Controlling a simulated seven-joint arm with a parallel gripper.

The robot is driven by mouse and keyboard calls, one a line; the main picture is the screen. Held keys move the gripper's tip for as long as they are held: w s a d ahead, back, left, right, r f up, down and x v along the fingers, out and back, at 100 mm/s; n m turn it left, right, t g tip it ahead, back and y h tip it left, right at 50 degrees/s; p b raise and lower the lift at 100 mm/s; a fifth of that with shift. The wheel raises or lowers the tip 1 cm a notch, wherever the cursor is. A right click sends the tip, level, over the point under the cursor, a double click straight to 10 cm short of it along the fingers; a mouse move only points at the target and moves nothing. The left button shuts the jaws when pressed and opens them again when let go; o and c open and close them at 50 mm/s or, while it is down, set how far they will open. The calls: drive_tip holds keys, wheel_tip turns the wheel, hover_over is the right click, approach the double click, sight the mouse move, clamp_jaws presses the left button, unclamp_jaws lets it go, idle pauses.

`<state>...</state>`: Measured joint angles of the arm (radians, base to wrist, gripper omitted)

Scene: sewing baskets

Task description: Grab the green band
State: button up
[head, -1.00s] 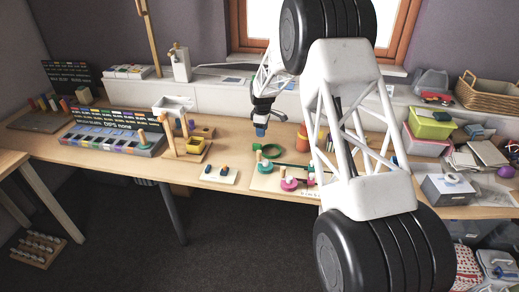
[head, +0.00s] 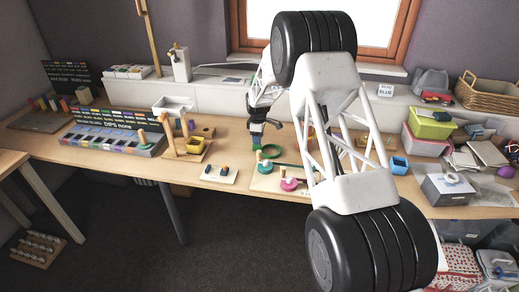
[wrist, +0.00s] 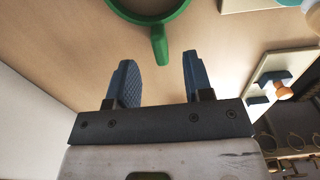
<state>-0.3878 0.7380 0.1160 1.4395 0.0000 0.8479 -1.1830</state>
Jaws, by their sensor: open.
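The green band (head: 271,151) is a ring lying on the wooden table in the head view. In the wrist view the green band (wrist: 158,12) shows at the top, cut off by the frame edge, with a short green tab pointing toward my gripper. My gripper (wrist: 158,68) has its two blue fingers apart with nothing between them. In the head view my gripper (head: 257,137) is low over the table, just left of the band.
A pale board with a teal and a pink piece (head: 289,184) lies in front of the band. A small white board with two dark blocks (head: 220,173) is to the left. A blue container (head: 399,165) stands at the right. My arm hides part of the table.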

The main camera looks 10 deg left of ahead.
sight(258, 146)
drive_tip(key=shift+f, duration=0.25)
drive_tip(key=shift+f, duration=2.55)
drive_tip(key=shift+c, duration=0.2)
clamp_jaws()
